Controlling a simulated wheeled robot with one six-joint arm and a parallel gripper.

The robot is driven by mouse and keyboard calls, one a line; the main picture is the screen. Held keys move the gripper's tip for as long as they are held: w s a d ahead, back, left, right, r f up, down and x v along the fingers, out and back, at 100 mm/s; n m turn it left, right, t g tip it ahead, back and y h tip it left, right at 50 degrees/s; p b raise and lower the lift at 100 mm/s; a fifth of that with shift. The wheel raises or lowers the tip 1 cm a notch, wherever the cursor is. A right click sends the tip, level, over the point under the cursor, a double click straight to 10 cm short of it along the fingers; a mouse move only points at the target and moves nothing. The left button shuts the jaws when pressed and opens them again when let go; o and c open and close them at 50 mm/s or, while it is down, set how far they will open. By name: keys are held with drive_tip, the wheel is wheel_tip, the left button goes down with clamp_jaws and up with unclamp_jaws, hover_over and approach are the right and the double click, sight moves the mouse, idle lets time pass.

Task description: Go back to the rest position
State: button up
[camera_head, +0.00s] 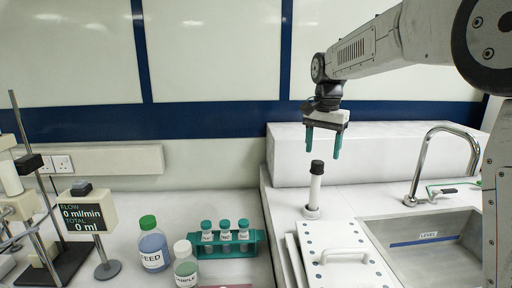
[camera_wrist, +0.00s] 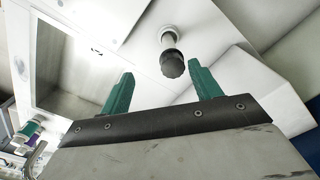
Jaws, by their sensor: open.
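My gripper (camera_head: 323,145) has two green fingers and points down, open, with nothing between its fingers. In the head view it hangs above a white column with a black cap (camera_head: 316,185). The column stands upright on a small base on the white counter, and its cap is below the fingertips. In the wrist view the open gripper (camera_wrist: 160,85) shows from behind, with the capped column (camera_wrist: 171,55) beyond the fingertips, apart from both.
A sink (camera_head: 435,238) with a curved tap (camera_head: 430,165) is at right. A white handled lid (camera_head: 345,258) lies in front of the column. At left stand a FEED bottle (camera_head: 153,245), a SAMPLE bottle (camera_head: 186,268), a green vial rack (camera_head: 250,243) and a flow display (camera_head: 82,216).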

drive_tip(key=s+d+r+n, duration=0.1)
drive_tip(key=s+r+n, duration=0.2)
drive_tip(key=s, duration=1)
drive_tip(key=s+d+f+n, duration=0.1)
drive_tip(key=s+f, duration=0.4)
drive_tip(key=s, duration=0.8)
drive_tip(key=s+f+n+t, duration=0.1)
drive_tip(key=s+f+n, duration=0.3)
drive_tip(key=s, duration=0.9)
drive_tip(key=shift+d+f, duration=0.4)
drive_tip(key=shift+f, duration=0.1)
